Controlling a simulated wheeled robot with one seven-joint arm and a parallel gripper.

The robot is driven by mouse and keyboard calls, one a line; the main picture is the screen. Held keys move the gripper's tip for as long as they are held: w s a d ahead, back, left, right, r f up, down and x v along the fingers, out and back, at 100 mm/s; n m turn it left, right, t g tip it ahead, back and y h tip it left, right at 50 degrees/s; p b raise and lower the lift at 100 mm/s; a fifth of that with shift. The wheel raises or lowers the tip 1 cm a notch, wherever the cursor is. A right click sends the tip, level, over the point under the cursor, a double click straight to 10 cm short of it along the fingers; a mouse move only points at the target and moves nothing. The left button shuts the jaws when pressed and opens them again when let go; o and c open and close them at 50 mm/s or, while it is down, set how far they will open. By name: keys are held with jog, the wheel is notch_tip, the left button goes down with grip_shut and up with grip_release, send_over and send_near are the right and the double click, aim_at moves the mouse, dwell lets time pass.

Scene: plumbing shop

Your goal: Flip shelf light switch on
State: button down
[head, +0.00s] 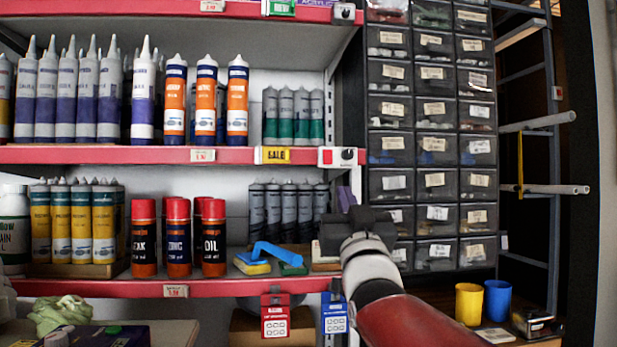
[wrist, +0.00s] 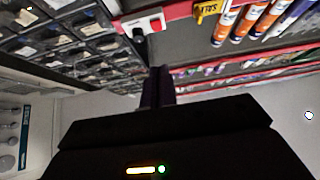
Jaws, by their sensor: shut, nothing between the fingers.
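A light switch (head: 342,156), a white and red plate with a black knob, sits at the right end of the middle red shelf edge. It also shows near the top of the wrist view (wrist: 143,25). I cannot tell which way its knob is set. A similar switch (head: 344,12) sits on the upper shelf edge. My gripper (head: 346,197) is just below the middle switch in the head view, its purple fingers pointing up. In the wrist view my gripper (wrist: 157,86) is shut and empty, its fingertips apart from the switch in the picture.
Shelves of tubes and spray cans (head: 178,238) lie left of my arm. A drawer cabinet (head: 433,135) stands close on the right. Metal pipes (head: 540,122) stick out at far right. A blue-handled brush (head: 285,255) lies on the lower shelf beside my gripper.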

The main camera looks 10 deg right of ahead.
jog(key=shift+r, duration=0.1)
jog(key=p, duration=0.3)
send_near(327, 158)
notch_tip(327, 158, up, 4)
jog(key=w, duration=0.3)
jog(key=shift+d, duration=0.1)
jog(key=shift+w, duration=0.8)
jog(key=shift+f, duration=0.2)
